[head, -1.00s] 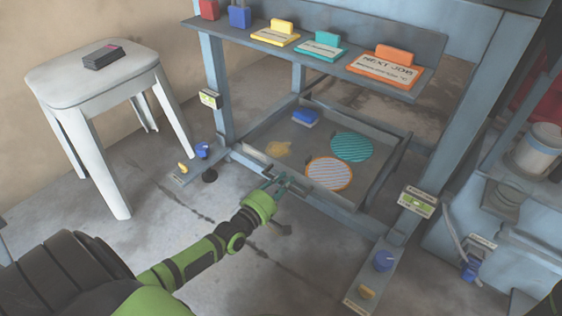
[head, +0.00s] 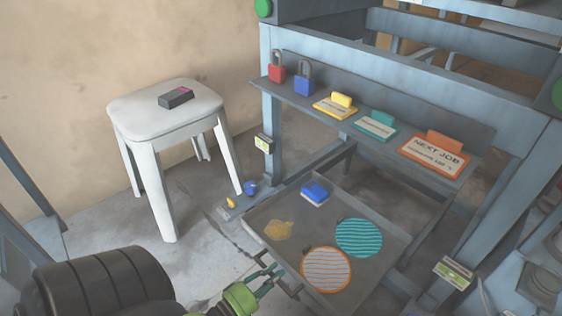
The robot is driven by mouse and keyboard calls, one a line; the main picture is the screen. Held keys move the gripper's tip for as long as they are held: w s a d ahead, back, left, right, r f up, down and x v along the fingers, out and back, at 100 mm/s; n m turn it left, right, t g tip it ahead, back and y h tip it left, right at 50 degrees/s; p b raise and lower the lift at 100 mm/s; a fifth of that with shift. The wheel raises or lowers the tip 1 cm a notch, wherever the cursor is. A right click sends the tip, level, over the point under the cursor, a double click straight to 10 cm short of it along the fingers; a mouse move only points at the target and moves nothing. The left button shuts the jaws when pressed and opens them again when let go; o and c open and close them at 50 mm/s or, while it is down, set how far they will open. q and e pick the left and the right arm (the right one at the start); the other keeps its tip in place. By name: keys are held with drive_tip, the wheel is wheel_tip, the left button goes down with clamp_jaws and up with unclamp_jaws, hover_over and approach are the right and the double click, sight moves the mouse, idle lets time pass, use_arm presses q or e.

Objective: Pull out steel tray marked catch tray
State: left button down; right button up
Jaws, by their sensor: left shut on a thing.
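The steel catch tray (head: 378,218) sits low in the press frame in the head view. Its front part extends out past the frame toward me. In it are a blue block (head: 315,193), a yellowish spill (head: 279,230), a teal striped disc (head: 359,238) and an orange-rimmed striped disc (head: 326,269). My left gripper (head: 272,276) is at the tray's front edge, shut on the handle there. The fingers partly hide the handle. I cannot read a label on the tray. My right gripper is not in view.
A white stool (head: 166,116) with a dark box (head: 175,97) stands at the left. A shelf (head: 388,123) above the tray holds padlocks and coloured plates.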

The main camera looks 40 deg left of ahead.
use_arm(q)
drive_tip(key=shift+s+d, duration=0.1)
drive_tip(key=shift+s, duration=0.1)
drive_tip(key=c, duration=1.1)
unclamp_jaws()
drive_tip(key=shift+c, duration=0.2)
